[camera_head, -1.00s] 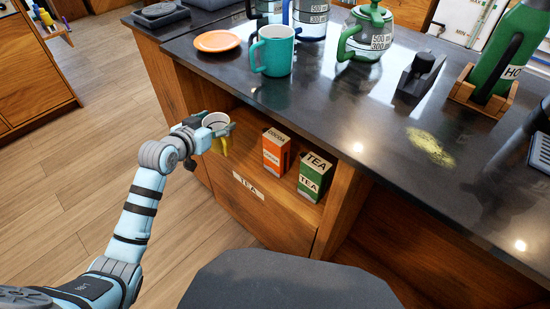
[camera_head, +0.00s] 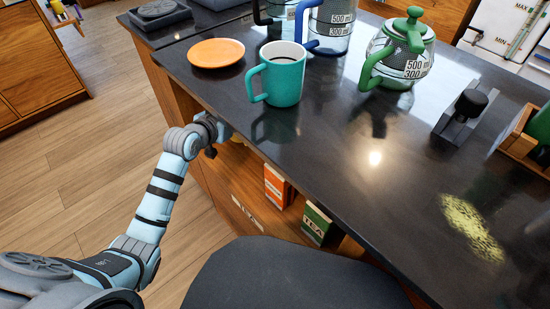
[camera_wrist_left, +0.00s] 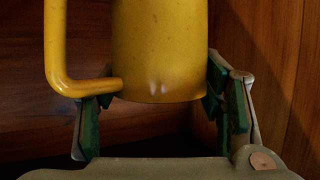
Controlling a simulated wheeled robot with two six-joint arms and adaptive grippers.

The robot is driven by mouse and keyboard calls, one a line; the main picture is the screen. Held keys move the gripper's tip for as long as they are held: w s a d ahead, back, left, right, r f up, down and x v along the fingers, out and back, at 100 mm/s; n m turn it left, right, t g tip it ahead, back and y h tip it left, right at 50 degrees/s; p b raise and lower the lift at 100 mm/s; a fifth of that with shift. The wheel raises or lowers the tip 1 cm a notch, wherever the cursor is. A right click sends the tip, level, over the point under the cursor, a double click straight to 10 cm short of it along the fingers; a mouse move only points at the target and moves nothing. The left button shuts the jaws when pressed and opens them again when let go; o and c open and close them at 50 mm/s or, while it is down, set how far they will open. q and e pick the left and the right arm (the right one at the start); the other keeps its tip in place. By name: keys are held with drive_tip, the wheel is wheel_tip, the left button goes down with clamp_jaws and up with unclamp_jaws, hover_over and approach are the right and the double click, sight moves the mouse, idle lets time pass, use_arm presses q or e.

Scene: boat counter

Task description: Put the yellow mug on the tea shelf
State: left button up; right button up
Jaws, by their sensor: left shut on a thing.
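The yellow mug (camera_wrist_left: 160,50) fills the middle of the left wrist view, with its handle on the left side. My left gripper (camera_wrist_left: 160,108) is shut on it, with green finger pads on either side. In the head view my left gripper (camera_head: 222,130) reaches in under the counter's left edge, and the counter top hides most of the mug. The tea shelf (camera_head: 233,172) is the wooden compartment below the counter, with a TEA label (camera_head: 246,213) on its front. Wooden walls surround the mug in the wrist view. My right gripper is not in view.
An orange box (camera_head: 275,187) and a green TEA box (camera_head: 316,224) stand on the shelf, right of the gripper. The dark counter top (camera_head: 330,150) overhangs the shelf. On it are a teal mug (camera_head: 284,80), an orange plate (camera_head: 216,53) and a green-handled teapot (camera_head: 400,55).

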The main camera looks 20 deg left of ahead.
use_arm(q)
drive_tip(key=f, duration=0.1)
drive_tip(key=f+b, duration=0.1)
drive_tip(key=f, duration=0.1)
drive_tip(key=f+b, duration=0.1)
drive_tip(key=shift+s+f, duration=0.3)
wheel_tip(320, 180, down, 4)
drive_tip(key=shift+w+d+f+b, duration=0.1)
drive_tip(key=shift+w+f+b, duration=0.1)
drive_tip(key=shift+b, duration=0.95)
drive_tip(key=shift+s+r, duration=0.1)
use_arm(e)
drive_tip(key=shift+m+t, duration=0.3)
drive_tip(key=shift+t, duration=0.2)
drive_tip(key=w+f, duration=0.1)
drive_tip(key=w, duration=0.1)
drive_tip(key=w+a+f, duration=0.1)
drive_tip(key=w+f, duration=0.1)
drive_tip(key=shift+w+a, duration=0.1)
use_arm(q)
drive_tip(key=o, duration=1.4)
drive_tip(key=shift+f, duration=0.2)
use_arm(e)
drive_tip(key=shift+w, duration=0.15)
use_arm(q)
drive_tip(key=shift+r, duration=0.1)
